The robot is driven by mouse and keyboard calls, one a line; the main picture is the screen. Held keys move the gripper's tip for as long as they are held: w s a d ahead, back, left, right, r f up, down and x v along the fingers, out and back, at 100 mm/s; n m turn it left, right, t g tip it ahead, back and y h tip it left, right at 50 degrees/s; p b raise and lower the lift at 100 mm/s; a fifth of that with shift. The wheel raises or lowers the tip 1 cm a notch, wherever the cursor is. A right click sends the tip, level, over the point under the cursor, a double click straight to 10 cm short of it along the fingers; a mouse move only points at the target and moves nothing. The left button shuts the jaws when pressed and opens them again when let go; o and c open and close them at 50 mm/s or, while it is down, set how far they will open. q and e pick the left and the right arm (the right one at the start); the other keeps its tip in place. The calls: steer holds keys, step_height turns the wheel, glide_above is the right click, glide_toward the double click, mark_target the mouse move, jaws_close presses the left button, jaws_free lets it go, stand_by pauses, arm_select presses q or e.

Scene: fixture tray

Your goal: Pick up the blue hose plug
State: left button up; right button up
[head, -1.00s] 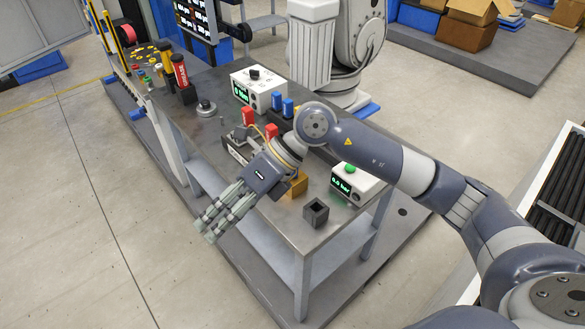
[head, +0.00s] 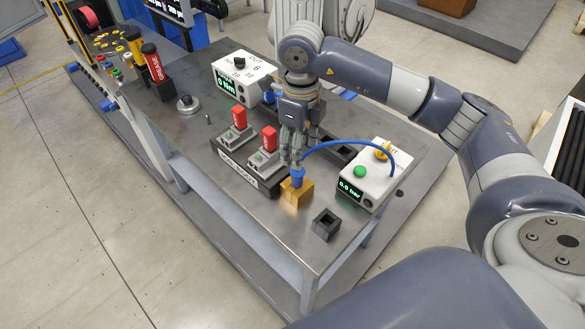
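The blue hose plug (head: 297,177) stands upright at the top of a brass block (head: 291,198) near the front of the steel bench. A blue hose (head: 350,143) arches from the plug to the white box with the 0.0 bar display (head: 374,180). My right gripper (head: 294,162) points down directly over the plug, with its fingertips at the plug's upper end. The fingers look close together, but whether they grip the plug is too small to tell. My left gripper is not in view.
Two grey clamps with red handles (head: 269,140) stand just left of the gripper. A dark square socket block (head: 326,224) sits right of the brass block. A white meter box (head: 233,80) stands farther back. The bench's left front is mostly clear.

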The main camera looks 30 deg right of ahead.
mark_target(297, 172)
steer(key=f, duration=0.1)
steer(key=s+f, duration=0.1)
steer(key=shift+f+p, duration=0.35)
steer(key=shift+f, duration=0.05)
steer(key=shift+w+f, duration=0.15)
steer(key=shift+f, duration=0.15)
steer(key=f+p, duration=0.3)
steer(key=f, duration=0.1)
steer(key=shift+w+a+f, duration=0.1)
steer(key=shift+a, duration=0.2)
steer(key=shift+f, duration=0.3)
steer(key=shift+c, duration=1.1)
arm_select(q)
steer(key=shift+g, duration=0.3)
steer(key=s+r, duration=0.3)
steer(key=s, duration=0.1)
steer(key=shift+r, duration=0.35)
arm_select(e)
steer(key=c, duration=1)
